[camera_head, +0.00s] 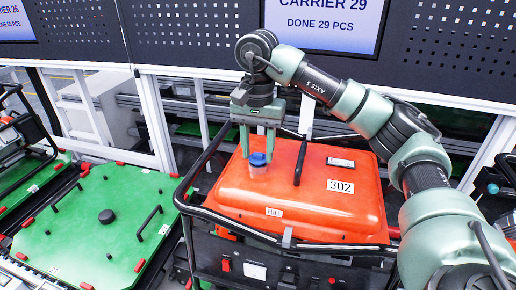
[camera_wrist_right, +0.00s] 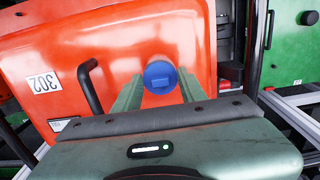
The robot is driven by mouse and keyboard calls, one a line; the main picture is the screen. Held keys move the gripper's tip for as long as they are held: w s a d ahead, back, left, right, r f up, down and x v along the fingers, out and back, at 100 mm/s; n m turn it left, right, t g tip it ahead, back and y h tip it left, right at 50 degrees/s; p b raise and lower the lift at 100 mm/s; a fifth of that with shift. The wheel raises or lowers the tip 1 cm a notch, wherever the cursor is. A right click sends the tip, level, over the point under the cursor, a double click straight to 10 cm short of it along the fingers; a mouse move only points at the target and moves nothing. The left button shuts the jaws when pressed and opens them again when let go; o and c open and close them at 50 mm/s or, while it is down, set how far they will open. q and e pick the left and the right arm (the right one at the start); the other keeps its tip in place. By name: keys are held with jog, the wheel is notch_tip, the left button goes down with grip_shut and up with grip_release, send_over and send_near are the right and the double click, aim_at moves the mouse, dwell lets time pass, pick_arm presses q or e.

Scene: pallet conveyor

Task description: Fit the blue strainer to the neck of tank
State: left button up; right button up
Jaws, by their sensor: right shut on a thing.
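The orange tank (camera_head: 340,205), marked 302, lies inside a black frame on the carrier. The blue strainer (camera_head: 258,158) shows at the upper left part of the tank's top, with a paler part directly below its blue top. In the right wrist view the strainer (camera_wrist_right: 160,76) is a round blue piece with a raised bar, between the two green fingers. My right gripper (camera_head: 258,150) points down and is shut on the strainer. The tank's neck is hidden under it, so I cannot tell whether the strainer is seated. My left gripper is not in view.
A black handle (camera_head: 300,162) rises from the tank beside the strainer. The black frame rail (camera_head: 205,155) surrounds the tank. A green pallet (camera_head: 95,225) with a black knob lies to the left. A perforated panel with a screen (camera_head: 330,25) stands behind.

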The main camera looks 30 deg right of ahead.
jog(key=shift+f+b, duration=0.3)
jog(key=shift+f, duration=0.2)
dwell(0.4)
jog(key=o, duration=1.9)
jog(key=shift+o, duration=0.2)
jog(key=shift+r+p, duration=1.05)
jog(key=shift+r, duration=2.5)
jog(key=shift+f, duration=0.1)
